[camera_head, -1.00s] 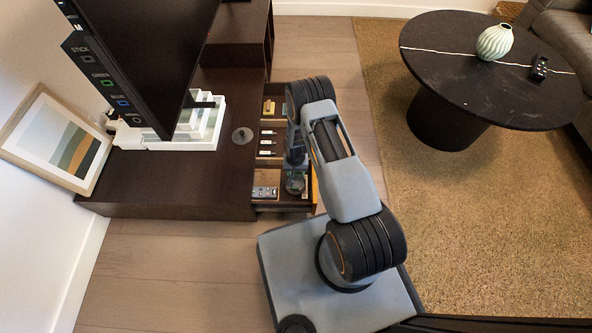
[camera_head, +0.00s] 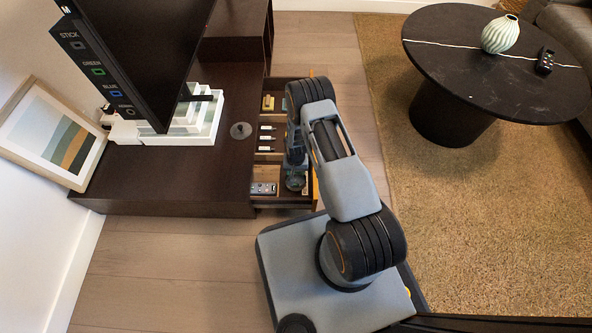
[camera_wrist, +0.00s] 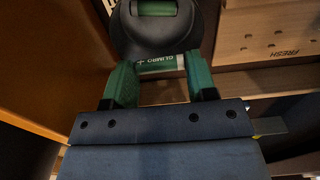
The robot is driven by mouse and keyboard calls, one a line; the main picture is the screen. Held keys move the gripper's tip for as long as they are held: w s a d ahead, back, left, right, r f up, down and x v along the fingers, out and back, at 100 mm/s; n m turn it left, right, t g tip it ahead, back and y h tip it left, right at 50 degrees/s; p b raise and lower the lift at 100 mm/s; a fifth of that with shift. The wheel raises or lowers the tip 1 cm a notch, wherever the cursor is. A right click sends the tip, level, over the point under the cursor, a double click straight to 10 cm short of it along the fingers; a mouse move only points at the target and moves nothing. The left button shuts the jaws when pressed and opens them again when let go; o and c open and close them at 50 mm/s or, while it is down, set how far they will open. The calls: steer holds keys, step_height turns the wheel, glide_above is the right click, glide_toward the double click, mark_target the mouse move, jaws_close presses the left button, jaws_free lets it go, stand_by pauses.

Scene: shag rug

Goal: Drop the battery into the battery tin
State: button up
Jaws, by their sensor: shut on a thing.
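My gripper (camera_wrist: 160,78) has green fingers and is shut on a green battery (camera_wrist: 165,64) with a light end and printed lettering, which lies across between the fingertips. Just beyond the battery, a dark round tin (camera_wrist: 140,38) shows in the wrist view, with a green cylinder inside its opening. In the head view the round tin (camera_head: 296,181) stands in the front part of the open drawer (camera_head: 283,199), directly below my gripper. My arm hides part of the drawer, and the held battery cannot be made out there.
Several small items (camera_head: 266,140) lie in the drawer's middle compartments. A wooden piece marked FRESH (camera_wrist: 265,35) is at upper right in the wrist view. The cabinet top (camera_head: 190,175) beside the drawer holds a small round disc (camera_head: 240,130).

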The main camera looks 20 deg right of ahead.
steer(key=o, duration=1)
steer(key=shift+r+p, duration=2.15)
steer(key=shift+r, duration=0.85)
